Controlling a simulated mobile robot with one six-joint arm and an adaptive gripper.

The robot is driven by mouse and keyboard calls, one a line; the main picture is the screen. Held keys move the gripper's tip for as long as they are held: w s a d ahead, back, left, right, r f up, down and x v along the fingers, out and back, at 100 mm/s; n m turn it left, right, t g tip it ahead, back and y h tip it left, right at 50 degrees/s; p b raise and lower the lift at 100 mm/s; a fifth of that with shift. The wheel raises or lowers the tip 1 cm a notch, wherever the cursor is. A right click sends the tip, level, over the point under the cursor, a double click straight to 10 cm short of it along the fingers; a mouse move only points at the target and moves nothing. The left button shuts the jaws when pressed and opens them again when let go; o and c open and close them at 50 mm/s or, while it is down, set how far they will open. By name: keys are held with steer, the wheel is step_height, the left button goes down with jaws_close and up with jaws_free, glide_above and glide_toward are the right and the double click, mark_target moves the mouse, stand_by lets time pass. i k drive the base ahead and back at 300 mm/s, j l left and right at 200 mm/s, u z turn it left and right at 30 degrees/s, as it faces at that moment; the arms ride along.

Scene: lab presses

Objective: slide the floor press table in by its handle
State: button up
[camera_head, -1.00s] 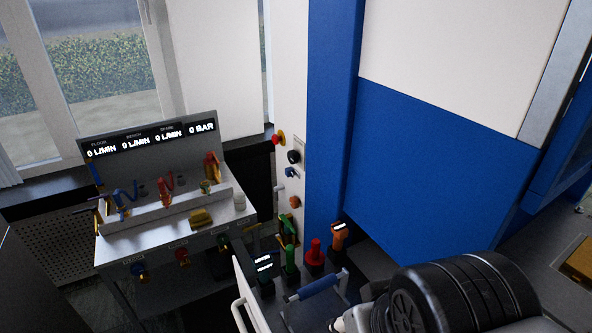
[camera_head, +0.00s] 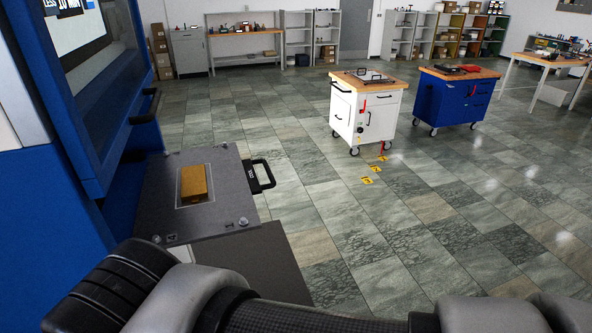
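The press table (camera_head: 218,214) is a grey metal plate that sticks out from the blue floor press (camera_head: 40,205) at the left. A brass-coloured block (camera_head: 194,184) lies on it inside a marked square. The table's black handle (camera_head: 262,176) is on its right edge and stands free, with nothing touching it. My arm crosses the bottom of the picture in front of the table. My gripper is not in view.
A white trolley (camera_head: 366,112) and a blue trolley (camera_head: 455,97) stand on the tiled floor beyond, with yellow floor marks (camera_head: 367,181) near the white one. Shelves (camera_head: 298,42) line the back wall. The floor right of the table is clear. A second black handle (camera_head: 146,106) is on the press door.

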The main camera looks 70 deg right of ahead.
mark_target(232, 181)
steer(key=l+z, duration=0.1)
steer(key=z, duration=0.35)
steer(key=l+z, duration=0.1)
steer(key=z, duration=0.35)
steer(key=l+z, duration=0.1)
steer(key=z, duration=0.35)
steer(key=l+z, duration=0.1)
steer(key=z, duration=0.35)
